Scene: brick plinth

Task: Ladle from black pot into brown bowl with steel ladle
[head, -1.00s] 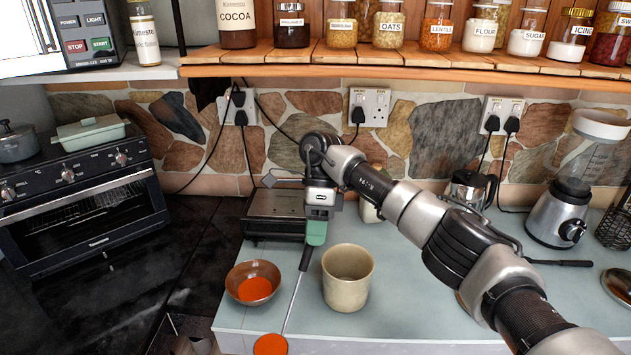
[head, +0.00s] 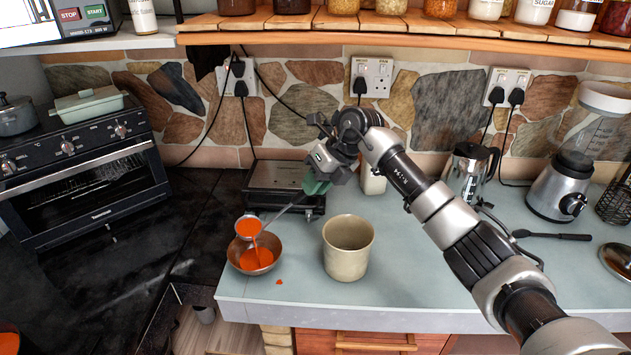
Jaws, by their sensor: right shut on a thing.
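The brown bowl (head: 272,267) stands on the counter near its front left corner, with orange-red liquid in it. My right gripper (head: 318,184) is shut on the steel ladle (head: 287,210), behind and to the right of the bowl. The ladle's cup is tilted above the bowl, and a thin orange-red stream runs from it into the bowl. Some liquid still shows in the cup. A small orange-red spot lies on the counter right of the bowl. I cannot make out the black pot for certain; an orange patch at the lower left corner is cut off. My left gripper is not in view.
A beige crock (head: 348,250) stands close right of the bowl. A dark flat appliance (head: 284,187) is behind the ladle. A glass press (head: 467,178), blender (head: 563,185) and black spoon (head: 552,236) are to the right. The front middle counter is clear.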

